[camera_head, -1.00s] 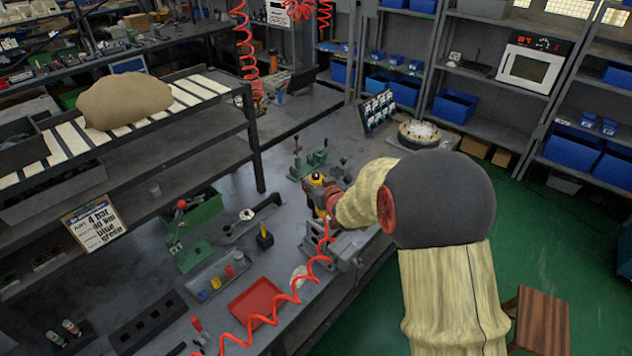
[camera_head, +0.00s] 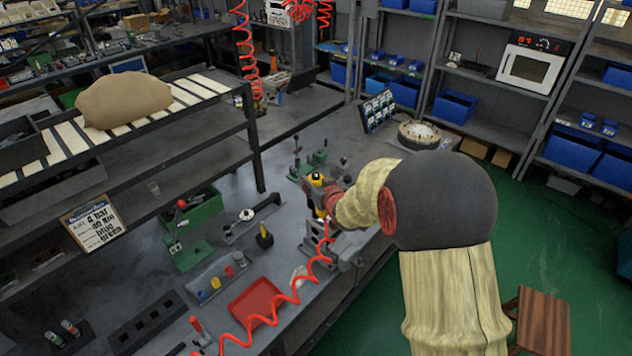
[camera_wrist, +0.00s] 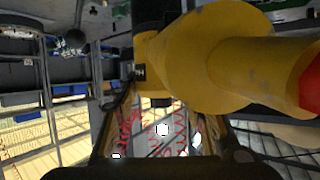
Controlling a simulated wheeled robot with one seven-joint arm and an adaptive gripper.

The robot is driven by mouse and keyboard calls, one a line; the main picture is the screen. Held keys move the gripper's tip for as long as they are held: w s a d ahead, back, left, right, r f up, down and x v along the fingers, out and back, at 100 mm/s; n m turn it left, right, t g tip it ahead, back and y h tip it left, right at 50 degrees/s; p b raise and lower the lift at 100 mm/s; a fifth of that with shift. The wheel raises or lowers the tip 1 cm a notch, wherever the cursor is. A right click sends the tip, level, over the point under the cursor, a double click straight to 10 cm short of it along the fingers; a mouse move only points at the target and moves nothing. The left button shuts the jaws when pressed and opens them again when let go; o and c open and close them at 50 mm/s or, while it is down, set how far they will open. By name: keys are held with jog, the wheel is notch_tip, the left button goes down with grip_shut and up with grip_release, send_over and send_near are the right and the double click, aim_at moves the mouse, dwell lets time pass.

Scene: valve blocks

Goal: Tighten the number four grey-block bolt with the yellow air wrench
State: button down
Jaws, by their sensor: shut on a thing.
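The yellow air wrench (camera_head: 316,178) is upright in my gripper (camera_head: 332,197) above the bench, with its red coiled hose (camera_head: 262,318) running down to the left. In the wrist view the wrench's yellow body (camera_wrist: 205,62) fills the upper right, and my gripper (camera_wrist: 150,95) is shut on it. The grey block (camera_head: 347,248) sits on the bench below the wrench, near the front edge. My arm and the wrench hide part of the block. The number four bolt cannot be made out, and I cannot tell whether the wrench touches it.
A sign (camera_head: 95,226) reading 4 bar, 40 Nm, blue, green stands at the left. A red tray (camera_head: 255,302), a green block (camera_head: 188,250) and a holder with small coloured pieces (camera_head: 215,282) lie on the bench. A round dial device (camera_head: 419,134) stands behind my arm.

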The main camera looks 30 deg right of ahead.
jog(key=shift+f+b, duration=0.25)
jog(key=shift+b, duration=0.3)
dwell(2.2)
jog(key=shift+r, duration=0.1)
dwell(0.6)
jog(key=shift+w+r, duration=0.1)
jog(key=shift+r, duration=0.2)
jog(key=shift+r+p, duration=2)
jog(key=shift+r, duration=1.45)
jog(key=shift+f, duration=0.1)
